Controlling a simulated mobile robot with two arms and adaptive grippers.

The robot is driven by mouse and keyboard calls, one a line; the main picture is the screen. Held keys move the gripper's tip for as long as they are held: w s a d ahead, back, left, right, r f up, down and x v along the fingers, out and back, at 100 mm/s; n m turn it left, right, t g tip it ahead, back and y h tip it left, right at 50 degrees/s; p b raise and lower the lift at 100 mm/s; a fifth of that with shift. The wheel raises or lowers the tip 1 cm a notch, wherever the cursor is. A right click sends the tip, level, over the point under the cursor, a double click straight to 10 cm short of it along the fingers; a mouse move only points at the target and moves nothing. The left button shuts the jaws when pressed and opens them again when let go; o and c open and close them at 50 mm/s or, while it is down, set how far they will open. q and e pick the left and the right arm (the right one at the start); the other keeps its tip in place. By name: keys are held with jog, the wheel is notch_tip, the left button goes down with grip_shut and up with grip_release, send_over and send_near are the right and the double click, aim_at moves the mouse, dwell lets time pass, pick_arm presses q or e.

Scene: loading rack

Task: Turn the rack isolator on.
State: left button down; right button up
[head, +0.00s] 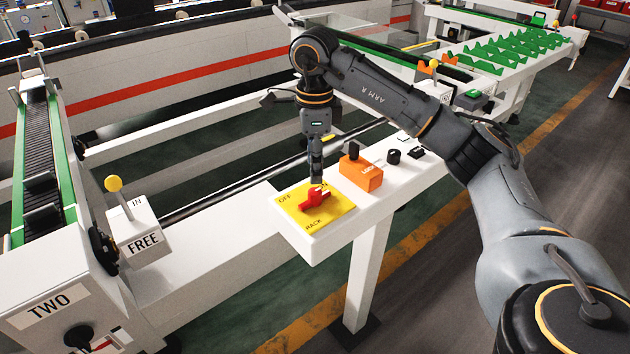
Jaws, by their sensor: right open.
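The rack isolator is a red rotary handle (315,199) on a yellow plate (334,212). The plate reads OFF at its left corner and RACK at its near edge; another marking near its far corner is partly hidden. The red handle lies slantwise, from lower left to upper right. My right gripper (316,178) points straight down at the far side of the handle, its fingertips close above or beside it. It is open; its fingers overlap in this view, and I cannot tell whether they touch the handle. My left gripper is not in view.
On the same white beam stand an orange block (361,173) and a black knob (393,156). A yellow-knobbed lever (114,184) rises from a box marked FREE at the left. A conveyor (45,150) stands beyond it. Green racks (500,52) lie at the back right.

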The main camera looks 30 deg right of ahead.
aim_at(315, 191)
jog(key=shift+r, duration=2.3)
